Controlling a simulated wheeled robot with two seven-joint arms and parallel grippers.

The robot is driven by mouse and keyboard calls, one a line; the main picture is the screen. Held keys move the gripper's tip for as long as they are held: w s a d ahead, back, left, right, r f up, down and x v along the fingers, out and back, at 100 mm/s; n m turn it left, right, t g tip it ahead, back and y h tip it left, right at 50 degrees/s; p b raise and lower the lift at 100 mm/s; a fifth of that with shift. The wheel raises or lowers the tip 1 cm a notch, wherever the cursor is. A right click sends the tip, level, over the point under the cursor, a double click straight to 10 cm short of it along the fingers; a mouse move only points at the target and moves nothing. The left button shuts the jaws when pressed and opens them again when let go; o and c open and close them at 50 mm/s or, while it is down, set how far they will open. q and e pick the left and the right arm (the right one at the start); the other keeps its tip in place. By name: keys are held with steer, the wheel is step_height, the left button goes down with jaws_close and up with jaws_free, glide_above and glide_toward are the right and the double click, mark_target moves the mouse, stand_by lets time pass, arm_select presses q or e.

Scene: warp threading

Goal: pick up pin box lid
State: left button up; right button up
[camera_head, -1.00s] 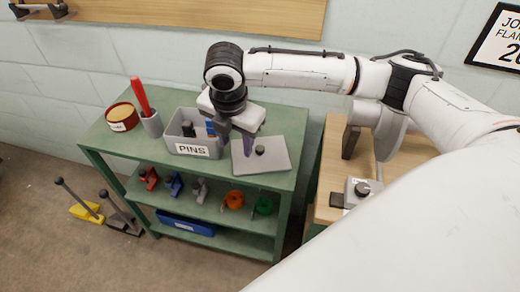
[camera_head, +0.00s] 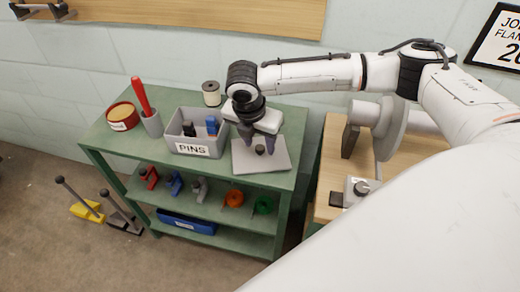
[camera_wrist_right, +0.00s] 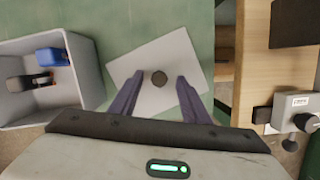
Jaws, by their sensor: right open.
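The pin box lid (camera_head: 275,160) is a flat grey plate with a dark round knob (camera_head: 260,149), lying on the green shelf top to the right of the grey pin box (camera_head: 177,143). My right gripper (camera_head: 258,143) is open above the lid. In the right wrist view the two fingers (camera_wrist_right: 158,92) point at the lid (camera_wrist_right: 160,52), with its knob (camera_wrist_right: 159,78) between and just beyond their tips. I cannot tell the exact height of the fingertips over the lid. My left gripper is not in view.
The pin box, labelled PINS, is open and holds dark and blue pieces. A red-handled tool in a grey cup (camera_head: 152,124), a round tin (camera_head: 122,117) and a thread spool (camera_head: 212,94) stand on the shelf top. A wooden bench (camera_head: 329,180) stands to the right.

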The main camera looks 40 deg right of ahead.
steer(key=shift+w+d+f, duration=0.1)
steer(key=shift+f, duration=0.4)
jaws_close()
steer(key=shift+r, duration=0.1)
